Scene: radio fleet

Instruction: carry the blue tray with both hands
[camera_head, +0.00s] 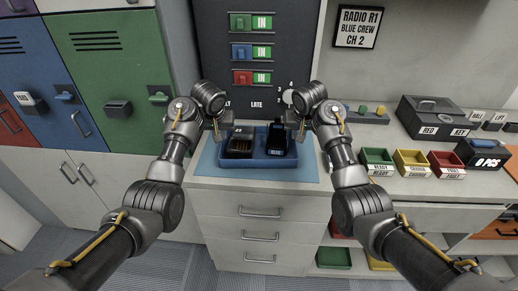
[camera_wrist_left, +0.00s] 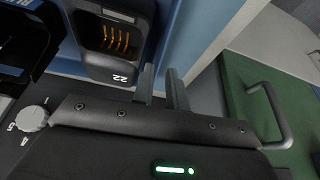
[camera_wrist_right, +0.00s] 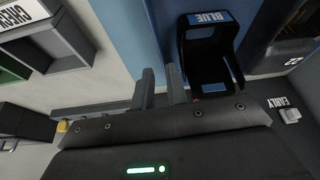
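The blue tray (camera_head: 258,163) is level on or just above the light blue mat (camera_head: 208,165); I cannot tell if they touch. It holds a black charger with gold contacts (camera_head: 240,143), marked 22 in the left wrist view (camera_wrist_left: 120,65), and a black holder labelled BLUE (camera_head: 277,140), also in the right wrist view (camera_wrist_right: 208,60). My left gripper (camera_head: 217,130) is at the tray's left end, its narrowly spaced fingers (camera_wrist_left: 162,88) on the tray wall. My right gripper (camera_head: 300,131) is likewise on the right end wall, its fingers (camera_wrist_right: 162,88) close around it.
The mat lies on a white drawer cabinet (camera_head: 262,210). A dark board with IN switches (camera_head: 250,50) stands behind. Green, yellow and red bins (camera_head: 411,163) and a black box (camera_head: 436,115) are on the right counter. A green locker (camera_head: 115,70) stands left.

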